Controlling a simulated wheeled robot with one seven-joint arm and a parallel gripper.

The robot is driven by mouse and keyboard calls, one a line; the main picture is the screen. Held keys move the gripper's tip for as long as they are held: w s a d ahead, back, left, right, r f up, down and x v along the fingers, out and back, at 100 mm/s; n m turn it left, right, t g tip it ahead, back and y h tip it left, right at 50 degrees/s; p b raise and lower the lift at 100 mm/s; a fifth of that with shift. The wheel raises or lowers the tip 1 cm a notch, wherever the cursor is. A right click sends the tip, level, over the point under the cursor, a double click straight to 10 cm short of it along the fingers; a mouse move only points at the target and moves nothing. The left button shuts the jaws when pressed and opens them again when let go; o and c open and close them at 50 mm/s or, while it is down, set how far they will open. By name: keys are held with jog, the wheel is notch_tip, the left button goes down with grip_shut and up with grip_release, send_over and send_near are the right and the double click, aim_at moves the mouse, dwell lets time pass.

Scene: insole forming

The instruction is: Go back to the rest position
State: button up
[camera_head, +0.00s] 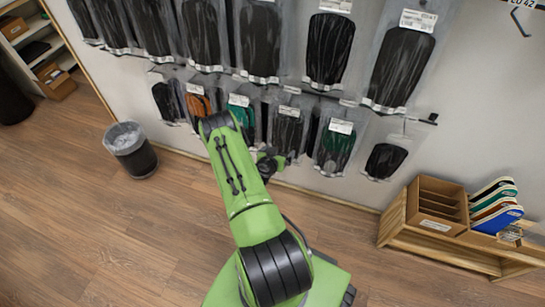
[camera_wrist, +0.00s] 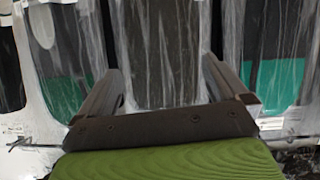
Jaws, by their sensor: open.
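My green arm reaches from the bottom of the head view toward a wall of hanging insole packs. My gripper shows in the wrist view (camera_wrist: 170,90) with its two dark fingers apart and nothing clearly held between them. A dark insole in a clear pack (camera_wrist: 165,45) hangs beyond the fingers, and packs with green lower parts (camera_wrist: 68,92) hang to each side. In the head view my gripper (camera_head: 268,162) is small and dark, close to the lower row of packs. Whether the fingers touch any pack cannot be told.
Black insole packs (camera_head: 260,40) hang in the upper row. A bin (camera_head: 132,152) stands on the wooden floor at left. A wooden bench (camera_head: 445,243) with a divided box (camera_head: 438,203) and coloured insoles (camera_head: 495,208) stands at right.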

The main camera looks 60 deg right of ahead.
jog(key=p+v, duration=0.3)
jog(key=v, duration=0.8)
jog(key=shift+a, duration=0.2)
jog(key=shift+r, duration=0.15)
